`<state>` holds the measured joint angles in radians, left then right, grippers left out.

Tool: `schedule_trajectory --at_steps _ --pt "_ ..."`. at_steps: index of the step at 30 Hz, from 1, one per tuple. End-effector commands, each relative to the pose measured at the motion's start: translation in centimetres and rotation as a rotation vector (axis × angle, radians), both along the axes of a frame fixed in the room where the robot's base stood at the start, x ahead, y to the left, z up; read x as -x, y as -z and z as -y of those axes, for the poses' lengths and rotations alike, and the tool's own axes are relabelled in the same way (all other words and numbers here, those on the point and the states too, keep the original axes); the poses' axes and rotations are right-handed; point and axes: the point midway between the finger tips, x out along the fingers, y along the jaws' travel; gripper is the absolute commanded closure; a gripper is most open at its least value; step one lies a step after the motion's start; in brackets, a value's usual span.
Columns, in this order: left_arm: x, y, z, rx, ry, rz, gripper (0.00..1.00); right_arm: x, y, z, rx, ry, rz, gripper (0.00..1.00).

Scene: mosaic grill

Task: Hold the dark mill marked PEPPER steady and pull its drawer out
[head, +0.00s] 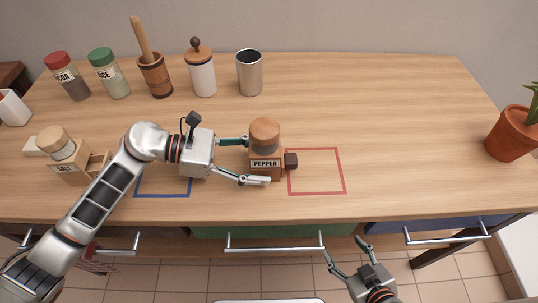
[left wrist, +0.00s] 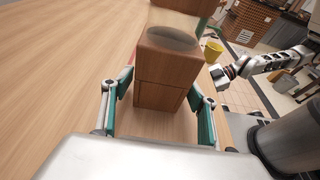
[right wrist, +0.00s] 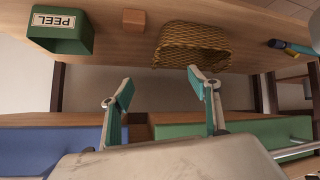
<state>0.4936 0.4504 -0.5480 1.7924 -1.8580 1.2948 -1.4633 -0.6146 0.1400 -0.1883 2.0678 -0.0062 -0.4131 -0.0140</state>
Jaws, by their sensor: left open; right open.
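The PEPPER mill (head: 264,174) stands upright on the table, a brown wooden box with a grey band and rounded wooden top. Its dark knob (head: 291,160) sticks out on the right side; the drawer looks shut. My left gripper (head: 257,162) is open, with one finger behind the mill and one in front. In the left wrist view the mill's wooden body (left wrist: 160,95) stands between the spread fingers; contact cannot be told. My right gripper (head: 347,248) is open and empty, in front of the table's front edge, lower right of the mill.
A red outlined square (head: 345,170) lies right of the mill, a blue one (head: 162,195) left. The SALT mill (head: 70,170) stands at left. Jars, a mortar and a metal cup (head: 249,73) line the back. A potted plant (head: 511,135) is far right. The right-middle table is clear.

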Motion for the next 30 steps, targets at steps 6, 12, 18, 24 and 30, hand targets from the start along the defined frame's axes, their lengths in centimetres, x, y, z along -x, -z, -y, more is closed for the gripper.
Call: schedule_trajectory --at_steps 6,12,18,24,30 --pt "-0.03 0.13 0.55 0.000 0.000 0.002 0.41 -0.24 -0.24 -0.01 0.000 0.000 0.006 0.39" --pt "-0.03 0.11 0.54 0.000 0.000 0.002 0.41 -0.35 -0.34 -0.01 -0.001 0.000 0.008 0.39" --pt "-0.02 0.11 0.54 0.000 -0.001 0.001 0.70 -0.34 -0.35 0.01 0.001 -0.002 0.009 0.39" --pt "-0.02 0.11 0.54 0.000 0.000 0.001 0.82 -0.35 -0.36 0.04 0.002 -0.003 0.009 0.39" --pt "-0.01 0.12 0.54 0.000 0.000 0.001 0.82 -0.36 -0.37 0.04 0.002 -0.004 0.010 0.39"
